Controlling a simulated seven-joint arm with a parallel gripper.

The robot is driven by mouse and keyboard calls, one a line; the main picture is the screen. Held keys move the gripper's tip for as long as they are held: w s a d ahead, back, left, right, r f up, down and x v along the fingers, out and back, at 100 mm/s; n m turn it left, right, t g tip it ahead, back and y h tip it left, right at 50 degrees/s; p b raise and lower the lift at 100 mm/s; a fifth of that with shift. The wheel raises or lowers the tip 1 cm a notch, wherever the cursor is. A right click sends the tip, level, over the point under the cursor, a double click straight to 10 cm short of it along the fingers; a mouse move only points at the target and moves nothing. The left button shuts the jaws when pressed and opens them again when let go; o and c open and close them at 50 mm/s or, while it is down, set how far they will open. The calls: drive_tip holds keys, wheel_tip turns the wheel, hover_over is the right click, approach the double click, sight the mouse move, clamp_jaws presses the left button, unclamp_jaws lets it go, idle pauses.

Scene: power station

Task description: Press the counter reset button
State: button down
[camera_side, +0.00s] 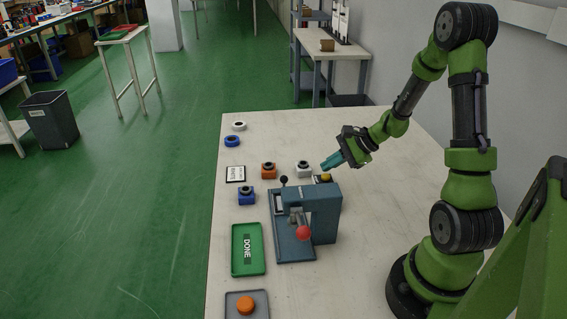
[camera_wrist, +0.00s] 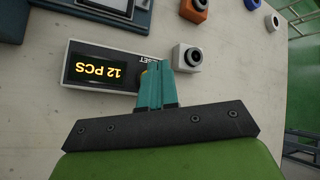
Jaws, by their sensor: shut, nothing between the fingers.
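The counter is a small box with a dark display (camera_wrist: 97,70) in the wrist view, reading "12 PCS" upside down in yellow digits. Its lettering at the right end is partly covered and ends in "SET". The yellow reset button (camera_side: 326,178) shows in the side view on the counter, behind the press. In the wrist view the fingertips (camera_wrist: 155,65) overlap the counter's right end. I cannot tell whether they touch the button.
A blue-grey press (camera_side: 325,214) with a red knob stands in front of the counter. A white block (camera_side: 303,169) sits close to my fingers; orange (camera_side: 268,171) and blue (camera_side: 245,197) blocks lie further left. A green DONE tray (camera_side: 262,262) lies left of the press.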

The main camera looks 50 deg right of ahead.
sight(329, 177)
drive_tip(key=shift+f, duration=0.15)
drive_tip(key=shift+f, duration=0.3)
drive_tip(key=shift+f, duration=0.45)
idle(0.9)
drive_tip(key=shift+r, duration=0.9)
drive_tip(key=shift+r, duration=2.5)
